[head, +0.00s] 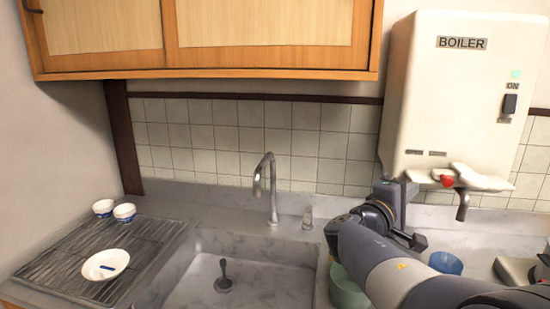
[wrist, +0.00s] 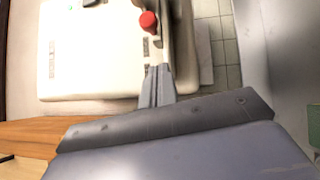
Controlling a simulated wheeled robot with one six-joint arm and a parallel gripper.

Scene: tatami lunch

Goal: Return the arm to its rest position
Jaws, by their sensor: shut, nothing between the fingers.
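My arm reaches in from the lower right of the head view, over the counter to the right of the sink. My gripper (head: 405,187) is raised just below and in front of the white boiler (head: 455,95). In the wrist view my gripper (wrist: 158,72) is shut and empty, its fingers pointing toward the boiler (wrist: 85,50). The boiler's red knob (head: 447,181) is just right of my gripper in the head view; the knob also shows above the fingertips in the wrist view (wrist: 148,21). I cannot tell whether the fingers touch the boiler.
A green container (head: 347,290) and a blue cup (head: 446,263) stand near my arm. The sink (head: 190,275) has a tall faucet (head: 270,190). A drying rack (head: 60,262) at left holds bowls (head: 106,264).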

